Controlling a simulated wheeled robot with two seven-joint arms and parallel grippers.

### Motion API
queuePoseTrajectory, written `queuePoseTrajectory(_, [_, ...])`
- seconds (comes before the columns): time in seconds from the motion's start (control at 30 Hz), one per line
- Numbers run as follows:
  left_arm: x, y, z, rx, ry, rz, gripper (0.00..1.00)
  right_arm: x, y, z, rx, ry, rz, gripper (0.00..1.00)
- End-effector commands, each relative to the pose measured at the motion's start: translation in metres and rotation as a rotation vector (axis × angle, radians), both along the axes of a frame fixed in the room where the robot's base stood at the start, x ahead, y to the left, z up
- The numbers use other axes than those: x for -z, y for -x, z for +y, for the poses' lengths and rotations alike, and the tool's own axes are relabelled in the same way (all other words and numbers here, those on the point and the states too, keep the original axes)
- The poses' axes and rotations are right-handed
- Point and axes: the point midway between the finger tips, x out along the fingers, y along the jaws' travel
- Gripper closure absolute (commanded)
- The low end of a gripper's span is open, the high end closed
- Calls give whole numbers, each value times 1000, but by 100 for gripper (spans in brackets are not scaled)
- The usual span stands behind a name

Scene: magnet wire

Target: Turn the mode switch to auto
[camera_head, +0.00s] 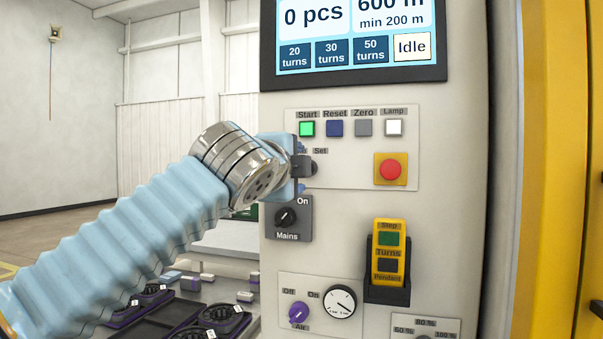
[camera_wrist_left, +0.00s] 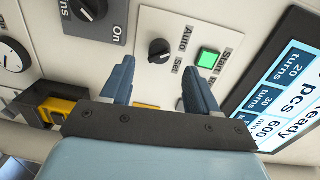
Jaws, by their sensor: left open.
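The mode switch is a black rotary knob (camera_wrist_left: 160,50) with the labels Auto and Set beside it in the left wrist view. Which label it points at is too small to tell. In the head view it is mostly covered by my left gripper (camera_head: 302,167), and the Set label (camera_head: 320,151) shows just right of it. My left gripper also shows in the left wrist view (camera_wrist_left: 158,70), its two blue fingers open and empty. The knob shows between and beyond the fingertips; I cannot tell whether they touch it. My right gripper is out of view.
Start (camera_head: 307,129), Reset (camera_head: 335,128), Zero and Lamp buttons sit above. A red emergency button (camera_head: 390,169) is to the right, the Mains switch (camera_head: 286,217) below, and a yellow pendant (camera_head: 388,252) in a holder lower right. The screen (camera_head: 355,40) reads Idle.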

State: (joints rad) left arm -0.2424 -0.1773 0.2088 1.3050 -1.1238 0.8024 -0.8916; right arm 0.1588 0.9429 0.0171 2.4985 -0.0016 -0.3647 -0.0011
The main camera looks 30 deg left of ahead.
Motion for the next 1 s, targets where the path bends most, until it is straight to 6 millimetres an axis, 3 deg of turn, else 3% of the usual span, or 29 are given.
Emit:
queuePoseTrajectory(0.2, [-2,51,-13,1,0,-3,40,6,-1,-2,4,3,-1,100])
queuePoseTrajectory(0.4, [-4,76,-20,0,1,0,40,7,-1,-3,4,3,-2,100])
queuePoseTrajectory(1.0, [-4,80,-21,0,1,0,40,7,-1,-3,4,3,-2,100])
